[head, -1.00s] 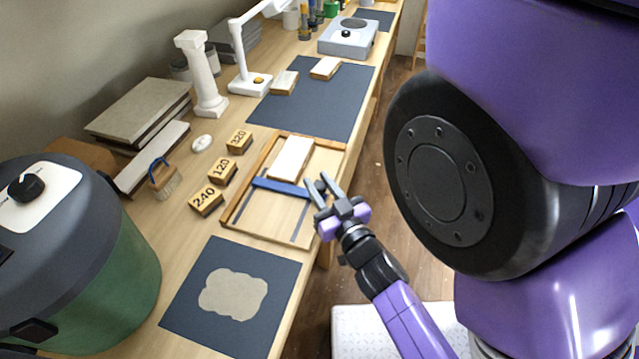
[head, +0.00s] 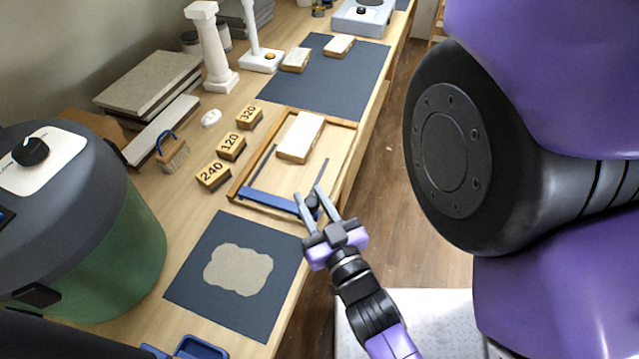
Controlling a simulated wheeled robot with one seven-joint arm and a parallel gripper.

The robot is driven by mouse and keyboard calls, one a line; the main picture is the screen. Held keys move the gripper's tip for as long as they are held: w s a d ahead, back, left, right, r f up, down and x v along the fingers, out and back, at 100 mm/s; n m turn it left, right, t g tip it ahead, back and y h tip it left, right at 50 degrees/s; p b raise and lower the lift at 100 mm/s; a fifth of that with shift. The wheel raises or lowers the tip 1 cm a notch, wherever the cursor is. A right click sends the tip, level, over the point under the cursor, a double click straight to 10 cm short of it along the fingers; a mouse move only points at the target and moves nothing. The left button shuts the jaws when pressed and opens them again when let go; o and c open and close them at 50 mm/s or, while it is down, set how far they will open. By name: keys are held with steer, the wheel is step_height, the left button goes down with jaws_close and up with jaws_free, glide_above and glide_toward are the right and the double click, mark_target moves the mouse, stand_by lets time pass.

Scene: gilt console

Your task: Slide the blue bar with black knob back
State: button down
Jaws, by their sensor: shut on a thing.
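The blue bar (head: 268,200) lies across the wooden frame tray (head: 237,179), at the end nearest the dark mat with the beige patch. Its black knob (head: 312,203) is at the bar's right end. My gripper (head: 309,193) reaches in from the lower right, with its two fingers on either side of the knob, shut on it. A white block with wooden edges (head: 301,137) lies in the tray's far part, apart from the bar. The fingers partly hide the knob.
Wooden blocks marked 240 (head: 213,176), 120 (head: 231,146) and 320 (head: 249,116) stand left of the tray. The near dark mat (head: 205,301) bears a beige patch (head: 238,270). A green machine (head: 125,250) stands at the left. A blue tray (head: 200,349) shows at the bottom.

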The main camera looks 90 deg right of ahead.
steer(key=shift+w+a, duration=0.1)
steer(key=shift+a, duration=0.1)
steer(key=c, duration=1.1)
jaws_free()
steer(key=b+v, duration=0.1)
steer(key=v, duration=0.7)
steer(key=w+a+n+t+y, duration=0.2)
steer(key=a+n+t+y, duration=0.1)
steer(key=a+n+y, duration=0.3)
steer(key=w+a+r+n+t+y, duration=0.1)
steer(key=a+n+y, duration=0.4)
steer(key=y, duration=0.5)
steer(key=w+n+t, duration=0.1)
steer(key=t, duration=0.1)
steer(key=shift+w+a+r+n+t, duration=0.25)
steer(key=shift+a+r+n+t, duration=0.05)
steer(key=shift+a, duration=0.1)
